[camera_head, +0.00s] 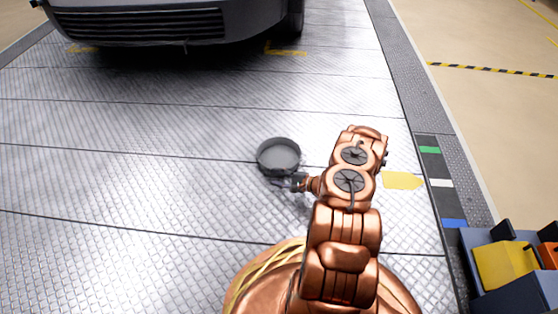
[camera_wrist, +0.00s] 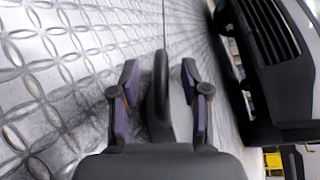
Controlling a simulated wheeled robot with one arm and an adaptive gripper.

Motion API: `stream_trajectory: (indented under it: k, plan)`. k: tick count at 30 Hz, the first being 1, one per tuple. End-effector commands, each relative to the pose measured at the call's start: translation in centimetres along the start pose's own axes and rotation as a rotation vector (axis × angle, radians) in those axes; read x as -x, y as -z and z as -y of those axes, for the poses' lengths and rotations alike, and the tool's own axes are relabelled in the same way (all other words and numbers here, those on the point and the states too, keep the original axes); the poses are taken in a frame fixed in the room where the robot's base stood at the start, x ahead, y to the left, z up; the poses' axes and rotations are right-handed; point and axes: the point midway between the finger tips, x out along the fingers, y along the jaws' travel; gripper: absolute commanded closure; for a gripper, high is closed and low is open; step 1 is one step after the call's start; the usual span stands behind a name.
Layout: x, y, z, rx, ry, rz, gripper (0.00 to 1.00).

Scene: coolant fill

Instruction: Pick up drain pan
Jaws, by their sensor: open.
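The drain pan (camera_head: 278,160) is a round, shallow, dark grey pan standing level on the metal plate floor. My gripper (camera_head: 284,182) is at the pan's near side, low to the floor. In the wrist view, the two fingers of my gripper (camera_wrist: 159,78) are apart. The dark wall of the pan (camera_wrist: 159,100) stands between them, with a bit of its lighter inside showing to the right. I see gaps between the wall and the fingers; the fingers do not look closed on it. Part of the pan's near edge is hidden by my gripper in the head view.
A dark car (camera_head: 160,22) stands at the back left; its grille (camera_wrist: 270,35) shows in the wrist view. A dark crate (camera_head: 510,300) with a yellow container (camera_head: 505,267) stands at the lower right. The floor around the pan is clear.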

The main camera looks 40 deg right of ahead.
Motion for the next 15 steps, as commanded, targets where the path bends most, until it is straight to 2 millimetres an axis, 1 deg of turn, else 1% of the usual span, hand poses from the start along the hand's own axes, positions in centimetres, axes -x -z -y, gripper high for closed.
stream_trajectory:
  k: [1,3,6,14,15]
  plan:
    - [-0.7,0.2,-0.2,0.002,0.002,0.001,0.54]
    - [-1.5,0.2,-0.1,0.003,0.002,0.001,0.54]
    - [-2.0,0.1,0.1,0.003,0.003,0.000,0.54]
    - [-2.1,0.1,0.2,0.001,0.003,-0.001,0.54]
    - [-2.1,0.1,0.2,0.001,0.003,-0.001,0.57]
